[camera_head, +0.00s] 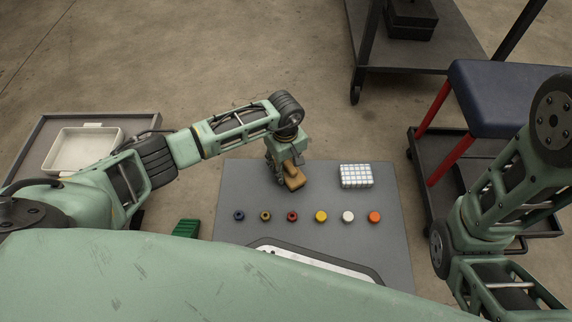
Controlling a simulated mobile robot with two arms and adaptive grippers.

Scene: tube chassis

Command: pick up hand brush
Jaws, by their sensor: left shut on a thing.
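The hand brush (293,179) shows as a tan, wood-coloured piece over the upper middle of the grey mat (240,185). My left gripper (284,166) reaches down from above and is shut on it. The gripper and wrist hide part of the brush, and I cannot see its bristles. I cannot tell whether the brush still touches the mat. My right arm stands at the right edge of the view, and its gripper is not in view.
Several small coloured round pieces (321,216) lie in a row below the brush. A white gridded block (356,176) is to the right. A white tray (80,150) is at left, a green block (186,228) lower left, a blue-topped stool (510,95) at right.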

